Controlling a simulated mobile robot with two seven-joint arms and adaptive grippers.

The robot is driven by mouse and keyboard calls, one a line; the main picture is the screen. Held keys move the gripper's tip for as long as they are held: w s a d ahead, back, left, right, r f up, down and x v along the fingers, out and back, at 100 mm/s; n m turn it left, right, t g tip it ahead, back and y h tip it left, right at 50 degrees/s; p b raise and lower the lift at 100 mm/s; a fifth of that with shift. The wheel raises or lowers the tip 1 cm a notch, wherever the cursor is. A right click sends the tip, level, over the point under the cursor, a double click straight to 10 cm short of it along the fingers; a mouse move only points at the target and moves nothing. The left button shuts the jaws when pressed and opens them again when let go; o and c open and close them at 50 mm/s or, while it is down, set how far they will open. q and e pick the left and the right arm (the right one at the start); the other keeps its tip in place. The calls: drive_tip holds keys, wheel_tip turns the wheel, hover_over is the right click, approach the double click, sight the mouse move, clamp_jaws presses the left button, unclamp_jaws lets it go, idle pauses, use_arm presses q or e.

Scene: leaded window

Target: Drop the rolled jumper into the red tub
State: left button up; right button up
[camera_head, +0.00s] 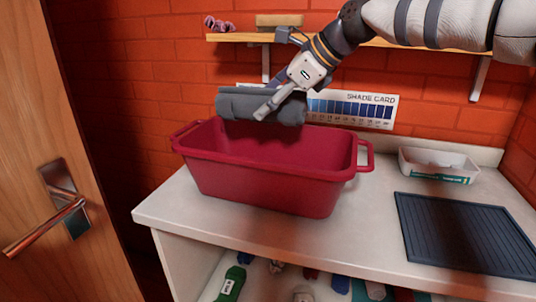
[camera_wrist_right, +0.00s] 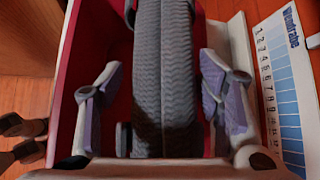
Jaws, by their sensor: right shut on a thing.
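The rolled jumper (camera_head: 238,105) is a dark grey knitted roll, held roughly level above the red tub. My right gripper (camera_head: 263,112) comes down from the upper right and is shut on it. In the right wrist view the ribbed jumper (camera_wrist_right: 165,70) runs between the two pale-padded fingers of my right gripper (camera_wrist_right: 166,95). The red tub (camera_head: 262,185) stands on the counter, with a handle at each end. Its far rim is partly hidden behind the jumper, and its floor is not visible. My left gripper is not in view.
A shade card (camera_head: 352,108) leans at the wall behind the tub. A wooden shelf (camera_head: 228,38) hangs above. A white container (camera_head: 438,165) and a dark ribbed mat (camera_head: 465,235) lie to the right. A wooden door (camera_head: 70,120) with a lever handle is at the left.

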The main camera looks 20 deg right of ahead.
sight(301, 101)
drive_tip(key=shift+w, duration=0.15)
drive_tip(key=f, duration=0.4)
drive_tip(key=shift+s+a+f, duration=0.1)
drive_tip(key=shift+s+f, duration=0.2)
drive_tip(key=shift+s, duration=0.05)
drive_tip(key=shift+f, duration=0.55)
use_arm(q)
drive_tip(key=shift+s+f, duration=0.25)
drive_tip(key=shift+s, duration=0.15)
use_arm(e)
drive_tip(key=shift+r, duration=0.1)
drive_tip(key=o, duration=1.4)
drive_tip(key=shift+o, duration=0.2)
drive_tip(key=v, duration=1.2)
